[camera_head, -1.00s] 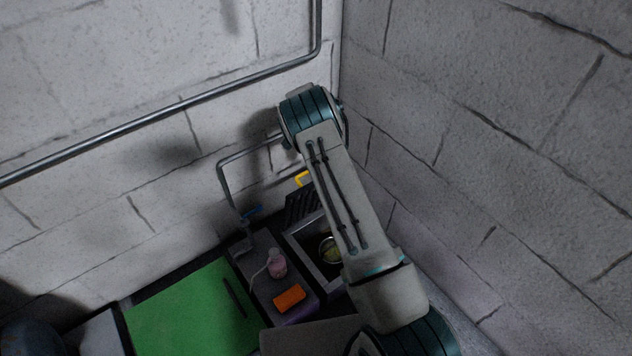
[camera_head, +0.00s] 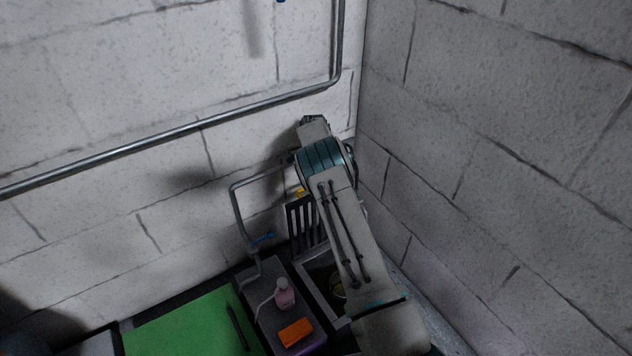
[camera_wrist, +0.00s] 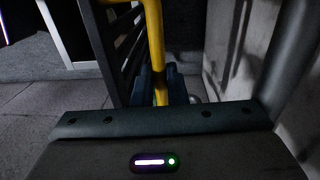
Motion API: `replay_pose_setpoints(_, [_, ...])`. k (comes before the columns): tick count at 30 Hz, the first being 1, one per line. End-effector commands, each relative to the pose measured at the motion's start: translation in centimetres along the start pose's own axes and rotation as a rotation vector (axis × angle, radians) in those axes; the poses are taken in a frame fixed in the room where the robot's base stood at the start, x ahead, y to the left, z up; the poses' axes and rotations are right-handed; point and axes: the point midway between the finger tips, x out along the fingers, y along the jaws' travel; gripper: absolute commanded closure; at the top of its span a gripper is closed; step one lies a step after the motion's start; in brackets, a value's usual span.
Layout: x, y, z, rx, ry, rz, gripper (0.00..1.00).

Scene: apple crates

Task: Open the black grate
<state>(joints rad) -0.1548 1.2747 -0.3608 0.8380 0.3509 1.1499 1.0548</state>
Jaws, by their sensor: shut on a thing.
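The black grate (camera_head: 303,226) stands raised, close to upright, against the wall side of the dark basin in the head view. Its dark slats (camera_wrist: 122,45) also show at upper left in the wrist view. A yellow handle (camera_head: 300,192) shows at its top edge, partly hidden by my arm. In the wrist view the yellow handle (camera_wrist: 155,38) runs down between the fingers of my gripper (camera_wrist: 160,86), which is shut on it. My arm hides the gripper in the head view.
The basin (camera_head: 318,292) is open and holds a round item (camera_head: 337,285). A green board (camera_head: 185,325) lies further left. Brick walls close the corner.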

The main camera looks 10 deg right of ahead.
Motion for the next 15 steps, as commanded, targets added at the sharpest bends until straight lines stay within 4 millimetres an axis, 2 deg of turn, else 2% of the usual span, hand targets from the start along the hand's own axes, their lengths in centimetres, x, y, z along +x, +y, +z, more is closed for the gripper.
replay_pose_setpoints(1, [0.69, 0.45, -0.39, 0.005, 0.003, 0.012, 1.00])
replay_pose_setpoints(5, [0.70, 0.47, -0.41, 0.005, 0.004, 0.013, 1.00])
replay_pose_setpoints(6, [0.70, 0.48, -0.42, 0.004, 0.004, 0.013, 0.77])
replay_pose_setpoints(7, [0.69, 0.46, -0.40, 0.004, 0.004, 0.013, 0.68])
replay_pose_setpoints(8, [0.65, 0.42, -0.35, 0.004, 0.004, 0.012, 0.66])
replay_pose_setpoints(15, [0.25, 0.03, 0.26, -0.005, 0.003, 0.006, 0.66])
